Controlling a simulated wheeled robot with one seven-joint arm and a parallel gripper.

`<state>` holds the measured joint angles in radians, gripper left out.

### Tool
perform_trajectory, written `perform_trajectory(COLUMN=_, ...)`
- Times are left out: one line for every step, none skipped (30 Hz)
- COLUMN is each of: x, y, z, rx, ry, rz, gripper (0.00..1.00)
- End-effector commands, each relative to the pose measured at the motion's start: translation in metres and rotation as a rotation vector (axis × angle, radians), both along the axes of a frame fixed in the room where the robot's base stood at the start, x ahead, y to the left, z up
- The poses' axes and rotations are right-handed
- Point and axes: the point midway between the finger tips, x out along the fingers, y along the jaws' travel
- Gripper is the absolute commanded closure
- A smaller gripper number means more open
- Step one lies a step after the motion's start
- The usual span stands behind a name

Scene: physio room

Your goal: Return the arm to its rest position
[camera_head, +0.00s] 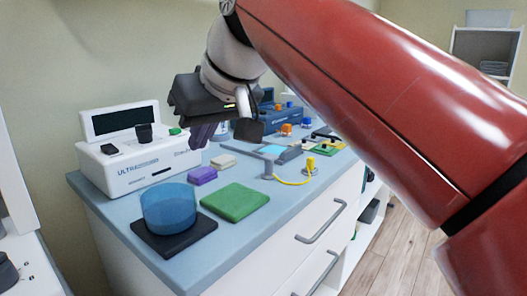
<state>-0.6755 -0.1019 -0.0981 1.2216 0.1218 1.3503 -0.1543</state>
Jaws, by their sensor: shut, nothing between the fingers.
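My red arm (370,90) reaches from the lower right across the upper part of the view to the upper middle. My gripper (203,135) hangs at its end, above the back part of the counter. It is shut and holds nothing. It covers part of the white ultrasound device and of the things at the back of the counter.
On the blue-grey counter (262,218) stand a white ultrasound device (130,178), a blue translucent bowl (168,210) on a dark pad, a green pad (234,202), a purple block (202,175) and a yellow cable (290,182). Open floor (385,250) lies right of the cabinet.

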Motion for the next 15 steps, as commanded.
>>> perform_trajectory(x=0.001, y=-0.013, z=-0.007, rx=-0.002, ry=0.007, rz=-0.029, gripper=1.00)
perform_trajectory(x=0.001, y=-0.019, z=-0.012, rx=-0.003, ry=0.012, rz=-0.045, gripper=1.00)
perform_trajectory(x=0.001, y=-0.029, z=-0.018, rx=-0.004, ry=0.017, rz=-0.069, gripper=1.00)
perform_trajectory(x=0.001, y=-0.036, z=-0.024, rx=-0.007, ry=0.022, rz=-0.087, gripper=1.00)
perform_trajectory(x=0.001, y=-0.044, z=-0.030, rx=-0.009, ry=0.027, rz=-0.106, gripper=1.00)
perform_trajectory(x=0.000, y=-0.055, z=-0.038, rx=-0.010, ry=0.033, rz=-0.134, gripper=1.00)
perform_trajectory(x=-0.001, y=-0.064, z=-0.046, rx=-0.013, ry=0.039, rz=-0.157, gripper=1.00)
perform_trajectory(x=-0.003, y=-0.074, z=-0.054, rx=-0.016, ry=0.044, rz=-0.182, gripper=1.00)
perform_trajectory(x=-0.006, y=-0.088, z=-0.066, rx=-0.019, ry=0.054, rz=-0.219, gripper=1.00)
perform_trajectory(x=-0.009, y=-0.099, z=-0.077, rx=-0.022, ry=0.060, rz=-0.249, gripper=1.00)
perform_trajectory(x=-0.013, y=-0.112, z=-0.089, rx=-0.026, ry=0.068, rz=-0.281, gripper=1.00)
perform_trajectory(x=-0.020, y=-0.129, z=-0.107, rx=-0.030, ry=0.078, rz=-0.330, gripper=1.00)
perform_trajectory(x=-0.025, y=-0.142, z=-0.121, rx=-0.034, ry=0.085, rz=-0.366, gripper=1.00)
perform_trajectory(x=-0.032, y=-0.154, z=-0.136, rx=-0.039, ry=0.092, rz=-0.400, gripper=1.00)
perform_trajectory(x=-0.042, y=-0.169, z=-0.156, rx=-0.045, ry=0.102, rz=-0.446, gripper=1.00)
